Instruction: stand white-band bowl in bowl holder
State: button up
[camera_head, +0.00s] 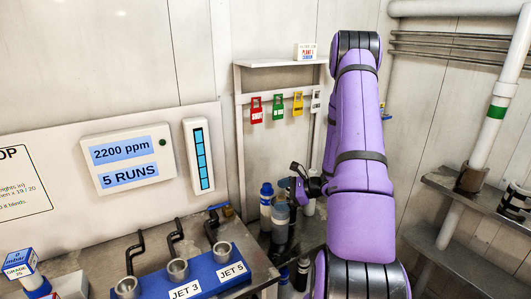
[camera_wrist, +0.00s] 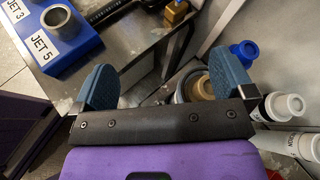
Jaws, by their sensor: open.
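My gripper (camera_wrist: 163,84) is open in the wrist view, with its two blue-grey fingers wide apart. Nothing is held between them. In the head view my gripper (camera_head: 300,184) is small and dark beside the bottles at the middle. A round, pale-rimmed container with a tan part inside (camera_wrist: 198,87) shows behind the right finger, partly hidden. I cannot tell whether it is the bowl or its holder. No bowl with a clear white band can be made out for certain. A dark cylinder with white markings (camera_head: 516,203) stands on the right shelf, cut by the picture edge.
A blue-capped white bottle (camera_head: 266,208) and a greyish bottle (camera_head: 280,219) stand close to my gripper. A blue jet block (camera_head: 205,278) lies on the left bench. Coloured tags (camera_head: 278,106) hang behind.

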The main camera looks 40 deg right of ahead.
jog(key=s+a+r+n+g, duration=0.2)
jog(key=a+r+n+g, duration=0.2)
jog(key=a+r+n, duration=0.55)
jog(key=s+a+r+n+g, duration=0.2)
jog(key=a+r+n+g, duration=0.3)
jog(key=a+r, duration=0.75)
jog(key=s+a+r+n+t+h, duration=0.1)
jog(key=s+a+r+n+h, duration=0.2)
jog(key=s+r+n, duration=0.3)
jog(key=s+a+r+n+t+h, duration=0.2)
jog(key=s+a+r+n+h, duration=0.2)
jog(key=s, duration=0.7)
notch_tip(320, 180, up, 3)
jog(key=shift+f+n, duration=0.1)
jog(key=shift+n, duration=0.95)
